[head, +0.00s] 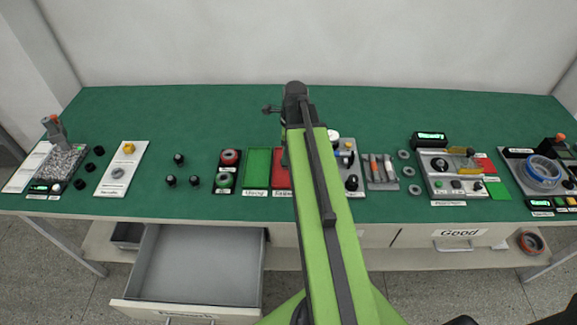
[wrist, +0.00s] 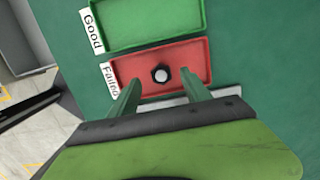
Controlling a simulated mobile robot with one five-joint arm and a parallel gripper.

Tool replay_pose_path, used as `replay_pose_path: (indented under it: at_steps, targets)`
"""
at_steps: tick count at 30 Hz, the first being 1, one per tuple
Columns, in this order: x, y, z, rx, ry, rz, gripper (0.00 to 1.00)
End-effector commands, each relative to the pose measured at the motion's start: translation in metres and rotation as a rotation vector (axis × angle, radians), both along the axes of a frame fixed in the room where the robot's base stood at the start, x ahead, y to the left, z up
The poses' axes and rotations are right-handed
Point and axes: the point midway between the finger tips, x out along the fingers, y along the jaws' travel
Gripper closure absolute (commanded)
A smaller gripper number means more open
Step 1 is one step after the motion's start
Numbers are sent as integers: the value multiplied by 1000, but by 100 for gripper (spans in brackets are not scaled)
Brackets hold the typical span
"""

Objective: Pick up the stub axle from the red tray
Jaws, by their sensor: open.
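The stub axle (wrist: 161,73) shows in the wrist view as a small dark part with a pale round top. It lies inside the red tray (wrist: 193,58), which bears the label "Failed". My gripper (wrist: 158,84) is open, with its two green fingers reaching over the tray's near edge. The axle is between and just beyond the fingertips, and no contact shows. In the head view, part of the red tray (head: 284,165) shows left of my arm.
A green tray (wrist: 145,22) labelled "Good" lies beside the red one. An open drawer (head: 195,265) juts out below the table's front edge. Small black parts (head: 179,159) stand left of the trays. Fixtures and a test station (head: 450,165) stand to the right. The table's back strip is clear.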

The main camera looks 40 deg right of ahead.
Motion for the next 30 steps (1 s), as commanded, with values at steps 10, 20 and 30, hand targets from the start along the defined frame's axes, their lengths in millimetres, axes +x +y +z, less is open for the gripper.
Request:
replay_pose_path:
  at_steps: [10, 20, 30]
  targets:
    - [1, 0, -53, 0, 0, 1, 44]
    - [1, 1, -50, 0, 0, 1, 56]
    - [1, 1, -50, 0, 0, 2, 100]
